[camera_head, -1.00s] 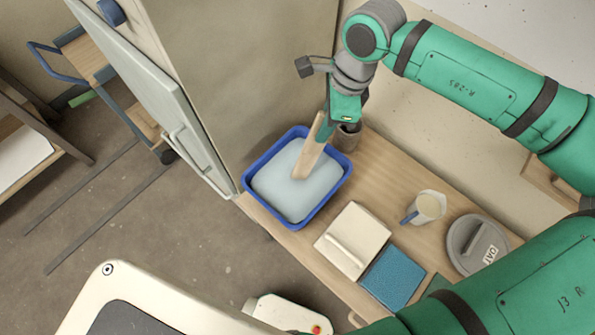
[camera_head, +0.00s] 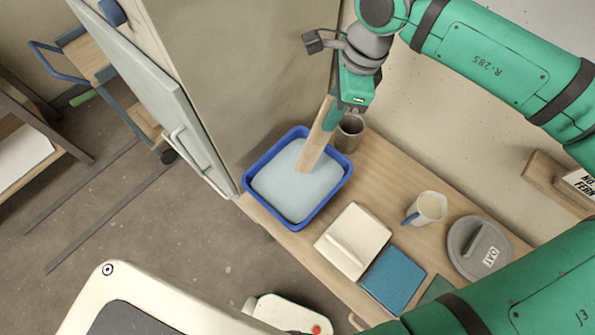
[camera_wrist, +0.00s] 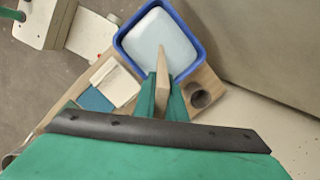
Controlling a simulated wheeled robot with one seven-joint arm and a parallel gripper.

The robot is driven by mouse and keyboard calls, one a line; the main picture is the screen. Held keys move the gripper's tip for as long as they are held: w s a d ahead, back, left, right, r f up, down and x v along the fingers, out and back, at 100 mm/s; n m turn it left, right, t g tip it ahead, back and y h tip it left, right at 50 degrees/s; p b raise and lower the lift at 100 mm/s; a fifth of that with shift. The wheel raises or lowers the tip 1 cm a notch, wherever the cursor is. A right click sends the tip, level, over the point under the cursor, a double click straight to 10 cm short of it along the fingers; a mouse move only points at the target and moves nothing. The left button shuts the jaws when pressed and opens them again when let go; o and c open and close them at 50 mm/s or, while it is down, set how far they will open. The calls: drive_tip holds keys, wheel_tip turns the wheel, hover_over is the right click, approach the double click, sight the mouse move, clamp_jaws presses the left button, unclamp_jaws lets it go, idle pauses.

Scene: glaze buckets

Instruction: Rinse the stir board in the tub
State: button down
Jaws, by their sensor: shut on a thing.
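The stir board (camera_head: 316,141) is a flat, pale wooden board, held tilted with its lower end over or in the tub. The tub (camera_head: 342,184) is blue and rectangular, filled with pale, cloudy water (camera_head: 290,192), and stands at the far left end of the wooden bench. My gripper (camera_head: 338,100) is shut on the upper part of the board, above the tub's back right edge. In the wrist view the board (camera_wrist: 162,68) sticks out from between the green fingers of my gripper (camera_wrist: 161,88) towards the water. I cannot tell whether its tip touches the water.
A grey-brown cup (camera_head: 350,133) stands right behind the tub. On the bench (camera_head: 388,157) are a white lidded block (camera_head: 352,241), a blue cloth or sponge (camera_head: 393,278), a jug (camera_head: 428,208) and a grey lid marked OAT (camera_head: 478,248). A cabinet wall rises behind the tub.

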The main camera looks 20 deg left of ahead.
sight(333, 99)
drive_tip(key=shift+d+r, duration=0.1)
idle(0.5)
drive_tip(key=shift+r, duration=2.4)
drive_tip(key=shift+w, duration=0.1)
